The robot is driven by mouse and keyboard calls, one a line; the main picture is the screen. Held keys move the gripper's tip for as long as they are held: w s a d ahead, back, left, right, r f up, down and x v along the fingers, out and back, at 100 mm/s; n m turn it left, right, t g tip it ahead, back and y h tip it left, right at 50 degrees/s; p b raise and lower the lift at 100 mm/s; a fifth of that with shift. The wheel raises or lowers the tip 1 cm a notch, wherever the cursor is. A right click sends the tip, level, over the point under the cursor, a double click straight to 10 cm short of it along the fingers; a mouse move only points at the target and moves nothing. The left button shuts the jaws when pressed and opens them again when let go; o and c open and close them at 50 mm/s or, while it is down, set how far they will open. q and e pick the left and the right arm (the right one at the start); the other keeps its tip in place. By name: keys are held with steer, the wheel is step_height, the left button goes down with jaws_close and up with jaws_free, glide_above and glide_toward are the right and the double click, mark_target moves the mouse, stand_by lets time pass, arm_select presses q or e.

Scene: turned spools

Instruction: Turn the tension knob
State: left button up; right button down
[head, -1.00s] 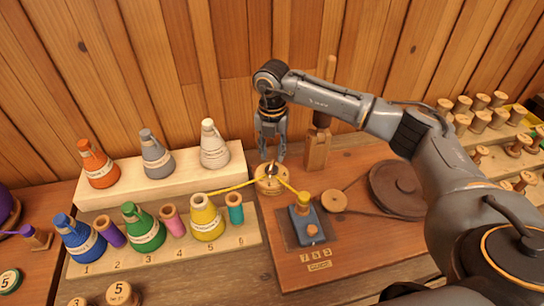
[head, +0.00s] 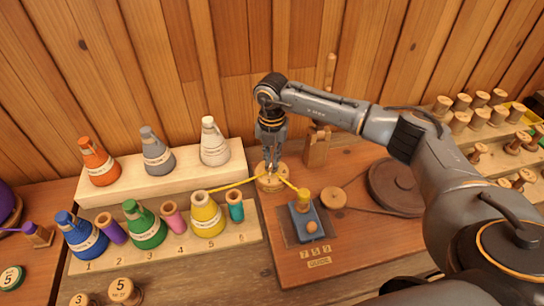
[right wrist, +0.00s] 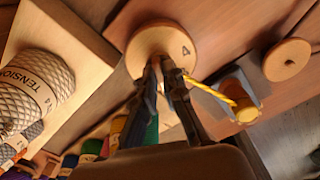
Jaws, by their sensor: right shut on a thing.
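The tension knob (head: 272,184) is a round wooden dial on the board, with a yellow thread running to it from the yellow cone (head: 207,222) and on to a yellow-wound spool (head: 303,196). My right gripper (head: 271,165) points straight down over the dial, its fingers closed on the knob's middle, which they hide. In the right wrist view the pale disc (right wrist: 162,50) bears a "4", and the fingertips (right wrist: 165,65) meet over it. My left gripper is not in view.
A blue spool holder (head: 304,220) stands just right of the dial. A wooden post (head: 316,148) rises behind it. A large dark wheel (head: 397,188) lies farther right. Cones and small spools fill the stepped rack (head: 240,238) at left.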

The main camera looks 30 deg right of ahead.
steer(key=n+b, duration=0.3)
steer(key=n, duration=0.2)
steer(key=shift+w+f, duration=0.1)
steer(key=shift+a+n+b, duration=0.15)
steer(key=shift+n+b, duration=1.2)
steer(key=shift+n, duration=0.95)
steer(key=shift+r, duration=0.2)
steer(key=c, duration=1.4)
jaws_free()
steer(key=shift+c, duration=0.2)
